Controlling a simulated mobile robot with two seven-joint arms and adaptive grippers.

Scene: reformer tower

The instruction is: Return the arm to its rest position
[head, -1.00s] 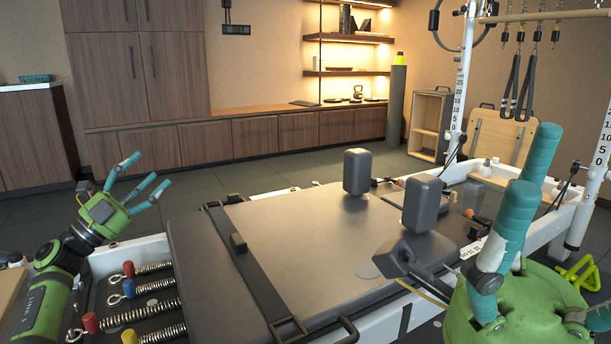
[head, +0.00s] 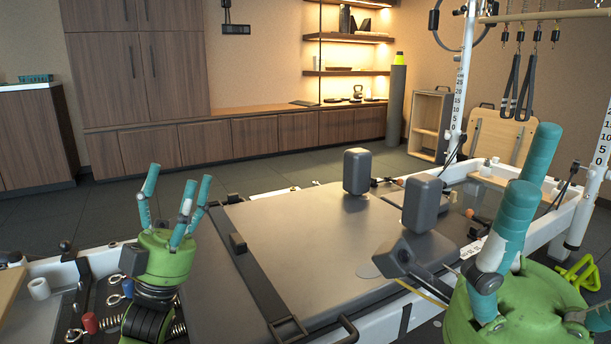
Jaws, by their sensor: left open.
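My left gripper (head: 178,194) is green with teal fingers. It is open and empty, fingers pointing up, above the left end of the reformer near the springs. My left arm comes in from the bottom left below it. My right gripper (head: 524,185) is large and close at the bottom right, its teal fingers pointing up. Its spread is unclear, and its lower part is cut off by the frame edge.
The grey reformer carriage (head: 300,240) with two shoulder blocks (head: 357,171) (head: 422,202) fills the middle. Springs (head: 112,322) lie at the lower left, partly hidden by my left arm. White tower posts (head: 460,80) stand at the right. Open floor lies behind the reformer.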

